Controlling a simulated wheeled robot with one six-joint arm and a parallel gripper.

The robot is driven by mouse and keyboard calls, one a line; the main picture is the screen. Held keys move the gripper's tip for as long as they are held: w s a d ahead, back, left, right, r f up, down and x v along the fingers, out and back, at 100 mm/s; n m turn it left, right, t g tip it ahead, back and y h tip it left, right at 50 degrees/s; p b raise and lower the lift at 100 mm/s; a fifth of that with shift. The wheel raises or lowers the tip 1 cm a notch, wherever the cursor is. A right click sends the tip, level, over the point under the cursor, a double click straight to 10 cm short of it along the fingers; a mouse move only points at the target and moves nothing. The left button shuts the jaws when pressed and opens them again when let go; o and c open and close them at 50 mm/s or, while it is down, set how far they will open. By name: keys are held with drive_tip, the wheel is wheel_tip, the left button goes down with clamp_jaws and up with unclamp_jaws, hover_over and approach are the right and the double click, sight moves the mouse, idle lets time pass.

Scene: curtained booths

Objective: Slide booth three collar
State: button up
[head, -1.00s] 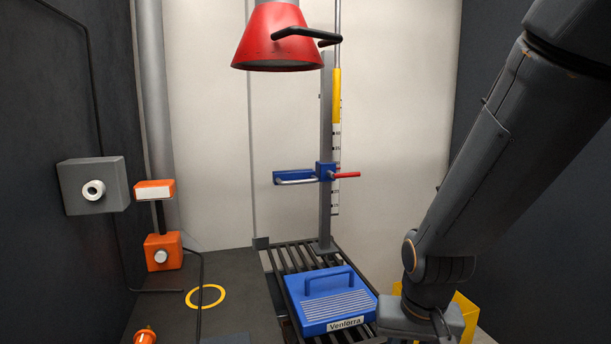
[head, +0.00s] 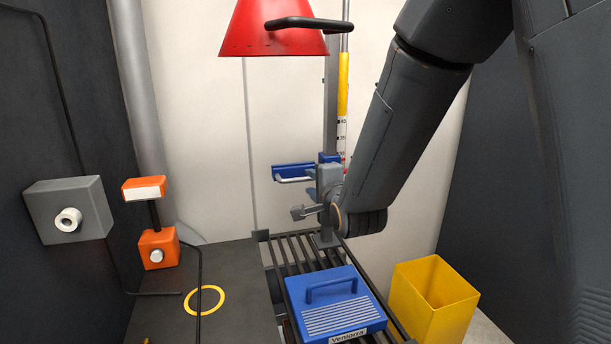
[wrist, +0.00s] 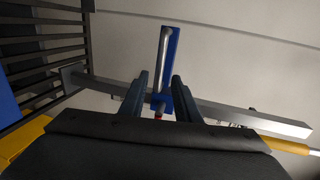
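The collar is a blue block (head: 328,157) on a grey upright post (head: 330,110), with a blue side plate and silver bar handle (head: 293,173) reaching left. In the wrist view the blue plate (wrist: 170,75) stands out across the post (wrist: 235,112). A bit of the red lever (wrist: 158,116) shows between my fingers. My gripper (wrist: 160,80) is open, its fingers on either side of the collar's line of sight; I cannot tell whether they touch it.
A red hood (head: 275,30) with a black handle hangs above. A blue case (head: 335,295) lies on the slatted rack (head: 280,262). A yellow bin (head: 435,300) stands at right. A numbered scale (head: 342,135) runs beside the post. Grey and orange boxes are at left.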

sight(308, 179)
drive_tip(key=shift+p+x, duration=0.8)
drive_tip(key=shift+x, duration=2.15)
drive_tip(key=shift+d+f, duration=0.1)
clamp_jaws()
